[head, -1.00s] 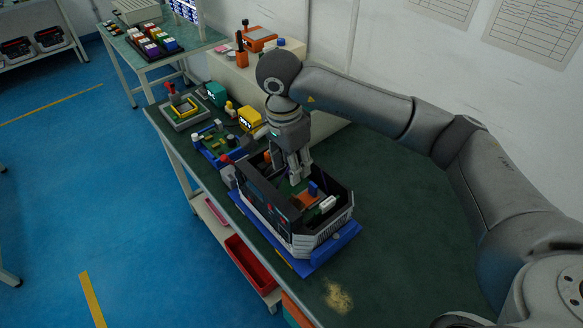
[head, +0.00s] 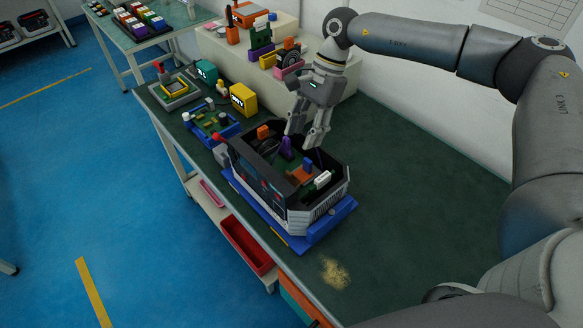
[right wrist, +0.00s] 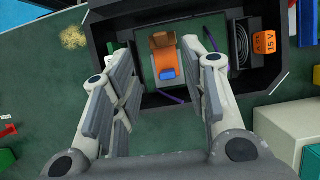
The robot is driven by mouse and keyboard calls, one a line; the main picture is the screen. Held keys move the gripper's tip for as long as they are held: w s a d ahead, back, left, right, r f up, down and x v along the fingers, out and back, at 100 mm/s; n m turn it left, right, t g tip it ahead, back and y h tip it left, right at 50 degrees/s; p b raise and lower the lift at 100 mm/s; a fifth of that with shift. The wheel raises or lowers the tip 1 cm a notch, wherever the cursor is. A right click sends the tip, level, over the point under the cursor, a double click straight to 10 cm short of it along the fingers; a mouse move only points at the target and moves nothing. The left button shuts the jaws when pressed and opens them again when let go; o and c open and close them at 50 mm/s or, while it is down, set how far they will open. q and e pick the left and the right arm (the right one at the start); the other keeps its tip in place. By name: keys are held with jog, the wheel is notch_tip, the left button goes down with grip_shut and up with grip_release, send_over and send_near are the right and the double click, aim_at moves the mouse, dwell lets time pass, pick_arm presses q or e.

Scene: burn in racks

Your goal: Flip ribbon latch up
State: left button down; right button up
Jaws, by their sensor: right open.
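The open black case (head: 262,196) stands on a blue base (head: 318,238) on the green bench. Inside it, an orange block with a blue piece (right wrist: 167,74) shows in the right wrist view, and the orange part also shows in the head view (head: 300,176). A purple piece (head: 286,147) stands up inside the case. I cannot tell for certain which part is the ribbon latch. My right gripper (head: 303,141) is open above the case's back side. In the right wrist view its fingers (right wrist: 158,52) are spread on either side of the orange block, holding nothing. My left gripper is out of view.
A blue tray with a circuit board (head: 212,124), a yellow box (head: 243,98) and a teal box (head: 206,71) stand left of the case. A cream shelf (head: 345,85) lies behind. The bench to the right is clear except for a tan powder patch (head: 335,272).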

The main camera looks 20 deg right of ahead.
aim_at(289, 178)
jog(key=p+x, duration=0.3)
jog(key=x, duration=0.7)
jog(key=shift+a+f, duration=0.15)
jog(key=shift+f, duration=0.15)
jog(key=shift+c, duration=0.2)
